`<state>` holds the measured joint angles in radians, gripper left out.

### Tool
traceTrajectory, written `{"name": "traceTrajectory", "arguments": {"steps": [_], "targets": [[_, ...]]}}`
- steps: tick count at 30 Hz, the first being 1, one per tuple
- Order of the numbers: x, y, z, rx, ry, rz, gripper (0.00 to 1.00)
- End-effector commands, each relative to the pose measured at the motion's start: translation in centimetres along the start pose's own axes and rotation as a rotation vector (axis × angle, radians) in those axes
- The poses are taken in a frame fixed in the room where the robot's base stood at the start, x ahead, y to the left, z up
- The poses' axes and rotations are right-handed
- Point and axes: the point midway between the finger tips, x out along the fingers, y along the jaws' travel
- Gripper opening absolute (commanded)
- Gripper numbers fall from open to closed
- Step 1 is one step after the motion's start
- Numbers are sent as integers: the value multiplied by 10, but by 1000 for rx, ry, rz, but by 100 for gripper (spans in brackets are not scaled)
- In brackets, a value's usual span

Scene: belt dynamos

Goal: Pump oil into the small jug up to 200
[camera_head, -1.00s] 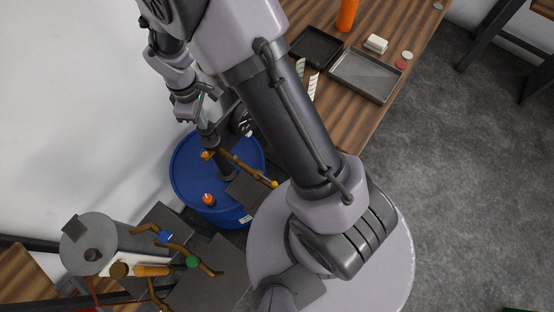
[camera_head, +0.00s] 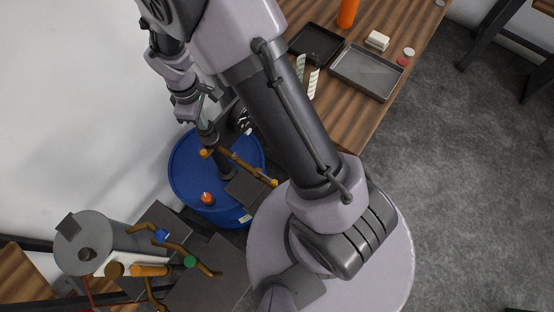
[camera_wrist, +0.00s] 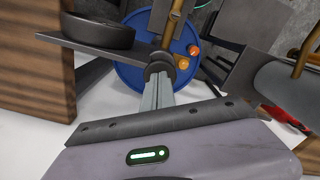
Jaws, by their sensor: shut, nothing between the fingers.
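A blue drum (camera_head: 186,188) stands by the wall, with a dark pump column (camera_head: 226,170) on its top. A brass spout pipe (camera_head: 240,165) runs from the column toward the right. An orange cap (camera_head: 207,198) sits on the drum lid. My gripper (camera_head: 201,110) is shut and empty, above the drum and close to the upper end of the pump. In the wrist view my gripper (camera_wrist: 157,85) points toward the blue drum (camera_wrist: 133,75), close to a dark round collar (camera_wrist: 158,69). I cannot tell whether they touch. I cannot make out the small jug; my arm hides part of the area.
A wooden bench (camera_head: 385,112) holds a grey tray (camera_head: 366,76), a dark tray (camera_head: 313,45) and an orange bottle (camera_head: 347,14). At lower left stand a grey cylinder (camera_head: 95,225) and pipes with a blue (camera_head: 162,235) and a green fitting (camera_head: 190,262).

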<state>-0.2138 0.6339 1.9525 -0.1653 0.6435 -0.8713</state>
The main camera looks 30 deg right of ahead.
Motion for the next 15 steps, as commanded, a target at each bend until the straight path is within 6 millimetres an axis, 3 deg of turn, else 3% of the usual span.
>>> {"name": "traceTrajectory", "arguments": {"steps": [15], "targets": [[13,0,0,0,-1,-1,0]]}}
